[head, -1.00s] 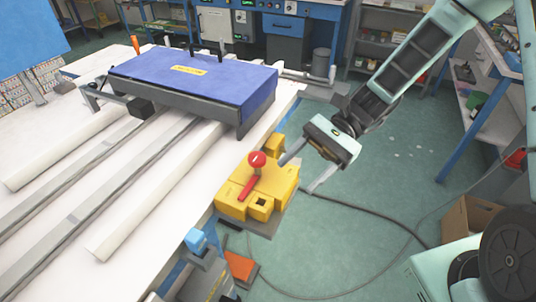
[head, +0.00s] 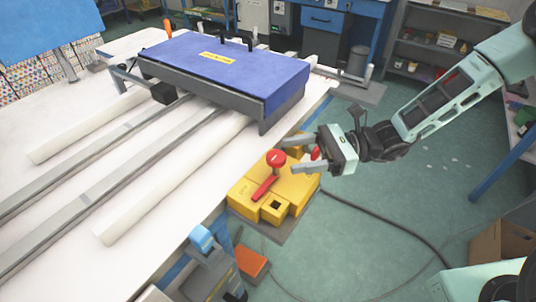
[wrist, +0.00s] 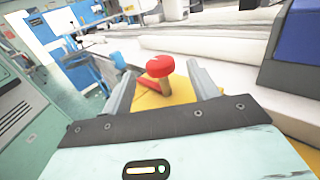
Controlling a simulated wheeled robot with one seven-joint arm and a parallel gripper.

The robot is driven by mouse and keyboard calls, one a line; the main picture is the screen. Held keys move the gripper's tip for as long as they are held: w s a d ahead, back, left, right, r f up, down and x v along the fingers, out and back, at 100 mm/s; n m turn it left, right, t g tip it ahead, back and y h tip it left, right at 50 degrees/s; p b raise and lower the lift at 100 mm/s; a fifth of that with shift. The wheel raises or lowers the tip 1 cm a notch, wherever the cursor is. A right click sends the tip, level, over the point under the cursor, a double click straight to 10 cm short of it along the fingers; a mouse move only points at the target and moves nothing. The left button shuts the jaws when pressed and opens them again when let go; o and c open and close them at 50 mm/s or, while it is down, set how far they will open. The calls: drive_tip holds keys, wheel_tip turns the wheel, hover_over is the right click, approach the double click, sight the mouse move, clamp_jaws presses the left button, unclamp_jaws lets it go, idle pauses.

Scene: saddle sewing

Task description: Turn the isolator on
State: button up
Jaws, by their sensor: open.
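The isolator is a yellow box (head: 240,190) at the table's right edge, with a round red knob (head: 276,158) on a short stem and a red lever (head: 264,188) lying on its top. My gripper (head: 291,156) is open and level, just right of the knob, its fingers pointing left at it. In the wrist view the knob (wrist: 160,66) shows between my two open fingers, near their tips, and the red lever lies below and behind it. I see no clear contact. A small red part (head: 316,152) shows between the fingers in the head view; I cannot tell what it is.
A blue-topped machine bed (head: 215,70) stands on the white table (head: 60,190) behind the isolator. A grey unit with a blue cap (head: 202,238) and an orange pedal (head: 252,262) are in front. A cable (head: 400,225) crosses the open green floor on the right.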

sight(268, 157)
drive_tip(key=a, duration=0.4)
drive_tip(key=s+a, duration=0.1)
drive_tip(key=a, duration=0.1)
drive_tip(key=shift+a+p, duration=0.3)
drive_tip(key=shift+a, duration=0.1)
clamp_jaws()
